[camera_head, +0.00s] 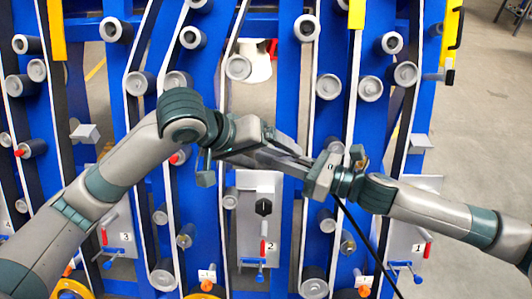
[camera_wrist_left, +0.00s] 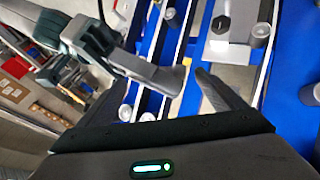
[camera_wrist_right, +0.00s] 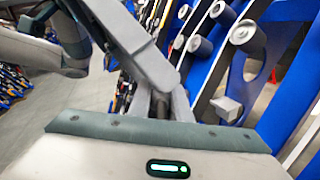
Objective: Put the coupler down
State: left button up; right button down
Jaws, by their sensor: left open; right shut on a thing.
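My left gripper (camera_head: 282,158) reaches in from the left to the middle of the head view. Its two fingers stand apart in the left wrist view (camera_wrist_left: 170,105), with no thing clearly held between them. My right gripper (camera_head: 313,172) comes in from the right and meets the left one, the two overlapping in front of the blue frame. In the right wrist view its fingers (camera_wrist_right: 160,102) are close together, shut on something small. The grey left gripper crosses in front of them. I cannot make out the coupler's outline; it is mostly hidden between the grippers.
A blue frame (camera_head: 213,75) with several grey rollers (camera_head: 238,67) and dark belts fills the background. Yellow bars stand at the top. Open grey floor (camera_head: 490,130) lies at right.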

pick_arm(q)
jog(key=c, duration=1.2)
pick_arm(e)
jog(key=c, duration=1.6)
grip_release()
jog(key=shift+o, duration=0.2)
jog(key=shift+d, duration=0.15)
jog(key=v, duration=1.1)
jog(key=shift+s+d, duration=0.2)
jog(key=shift+d, duration=0.15)
jog(key=shift+f, duration=0.1)
